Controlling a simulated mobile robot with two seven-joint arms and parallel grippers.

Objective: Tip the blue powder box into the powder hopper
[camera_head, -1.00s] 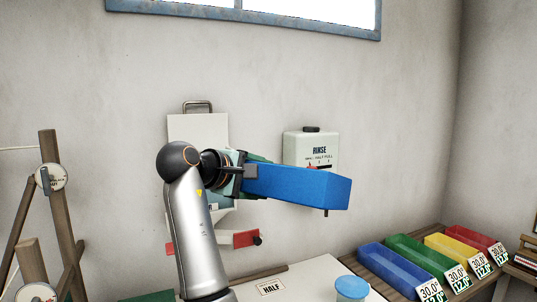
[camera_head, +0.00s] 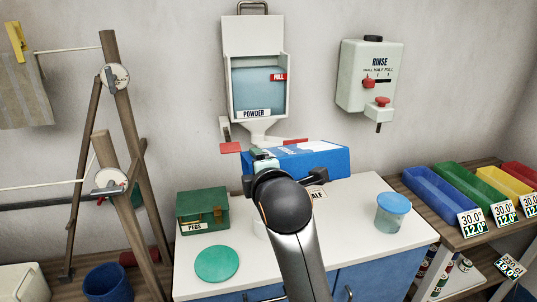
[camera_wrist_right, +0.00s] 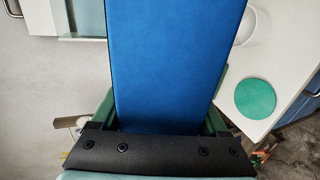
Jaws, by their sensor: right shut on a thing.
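My right gripper (camera_wrist_right: 160,112) is shut on the blue powder box (camera_head: 322,160). In the wrist view the box's plain blue side (camera_wrist_right: 175,60) fills the space between the fingers. In the head view the box lies lengthwise to the right, above the back of the white counter and below the hopper; my arm hides its left part. The powder hopper (camera_head: 259,90) is on the wall, its lid (camera_head: 252,36) upright. Its window shows light blue up to about the red FULL mark (camera_head: 278,77). My left gripper is not in view.
The white counter (camera_head: 357,215) holds a green PEGS box (camera_head: 203,210), a green disc (camera_head: 216,263) and a blue-lidded jar (camera_head: 392,212). The rinse dispenser (camera_head: 369,80) is on the wall at right. Coloured bins (camera_head: 440,195) stand on the right shelf, a wooden frame (camera_head: 124,110) at left.

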